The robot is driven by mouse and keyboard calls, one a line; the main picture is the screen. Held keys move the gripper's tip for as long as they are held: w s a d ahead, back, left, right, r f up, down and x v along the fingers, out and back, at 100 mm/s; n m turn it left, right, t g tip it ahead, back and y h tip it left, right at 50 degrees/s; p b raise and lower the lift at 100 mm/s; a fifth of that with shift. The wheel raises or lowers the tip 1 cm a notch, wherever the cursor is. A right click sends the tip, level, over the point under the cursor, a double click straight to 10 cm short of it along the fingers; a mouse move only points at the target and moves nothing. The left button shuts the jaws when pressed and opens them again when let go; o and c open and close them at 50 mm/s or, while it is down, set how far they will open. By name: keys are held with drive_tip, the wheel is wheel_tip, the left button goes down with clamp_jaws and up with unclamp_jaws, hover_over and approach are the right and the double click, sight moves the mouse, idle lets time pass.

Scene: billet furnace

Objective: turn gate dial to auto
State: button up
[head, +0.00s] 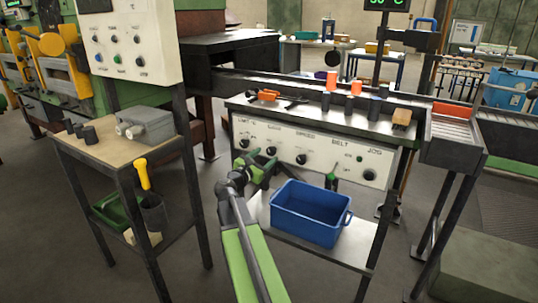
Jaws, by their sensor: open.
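The gate dial is one of several small black dials on the white control panel (318,152) on the front of the middle bench. The labels at the panel's left end are too small to read surely, so I cannot tell which dial is the gate dial or where it points. One dial (244,143) is at the left end, another (270,151) is beside it, and a third (301,159) is under the SPEED label. My green gripper (262,160) is open in front of the panel's left part, close to the second dial. I cannot tell whether it touches.
A blue crate (310,213) sits on the lower shelf, right of my arm. A green-handled lever (332,180) sticks out under BELT. Dark and orange cylinders (328,90) stand on the bench top. A side table (110,150) with a grey box stands left, with open floor between.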

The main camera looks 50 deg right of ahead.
sight(270, 152)
drive_tip(key=x, duration=0.3)
drive_tip(key=shift+w+d, duration=0.1)
drive_tip(key=shift+d, duration=0.1)
clamp_jaws()
